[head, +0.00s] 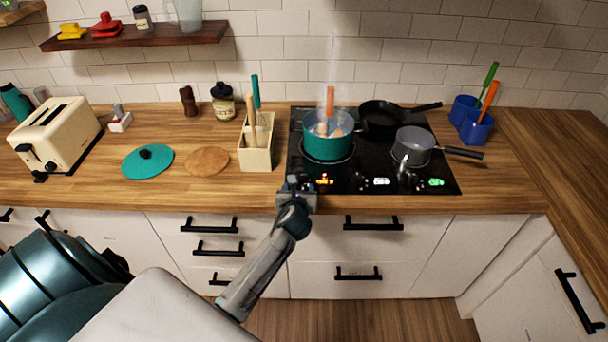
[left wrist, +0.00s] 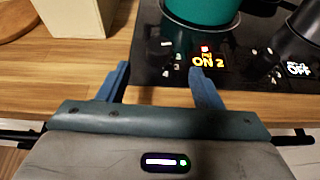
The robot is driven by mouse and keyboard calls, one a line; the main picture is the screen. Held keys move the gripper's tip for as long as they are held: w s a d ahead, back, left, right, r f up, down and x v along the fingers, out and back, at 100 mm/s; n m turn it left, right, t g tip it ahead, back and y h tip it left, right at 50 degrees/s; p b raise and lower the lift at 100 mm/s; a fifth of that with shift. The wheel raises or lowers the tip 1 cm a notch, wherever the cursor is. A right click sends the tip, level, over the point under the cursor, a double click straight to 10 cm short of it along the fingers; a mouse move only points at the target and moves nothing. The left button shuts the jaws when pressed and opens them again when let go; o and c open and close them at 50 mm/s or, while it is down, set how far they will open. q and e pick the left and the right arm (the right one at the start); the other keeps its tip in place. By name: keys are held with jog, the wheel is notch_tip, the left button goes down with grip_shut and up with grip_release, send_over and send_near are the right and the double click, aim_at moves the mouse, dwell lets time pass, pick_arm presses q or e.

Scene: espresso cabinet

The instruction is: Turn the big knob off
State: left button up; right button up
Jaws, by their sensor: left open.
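The black cooktop (head: 345,182) has knobs along its front edge, and I cannot tell their sizes well. A dark knob with pale marks (left wrist: 170,69) shows near the right finger in the left wrist view. Beside it a lit display (left wrist: 207,62) reads "ON 2"; it glows yellow and red in the head view (head: 324,180). A white display (left wrist: 298,68) farther right reads "OFF". My left gripper (head: 297,180) is open at the cooktop's front left corner, its fingers (left wrist: 159,71) apart and nothing clearly held. My right gripper is out of view.
A teal pot (head: 326,146) stands on the left burner, with faint steam above. A black frying pan (head: 380,116) and a grey saucepan (head: 414,152) stand to its right. A cream utensil holder (head: 257,157) is left of the cooktop. The wooden counter's front edge is clear.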

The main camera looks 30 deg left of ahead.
aim_at(299, 178)
pick_arm(q)
jog(key=p+x, duration=0.1)
jog(key=x, duration=0.9)
jog(key=shift+a+p, duration=0.15)
jog(key=shift+p, duration=0.25)
jog(key=c, duration=1)
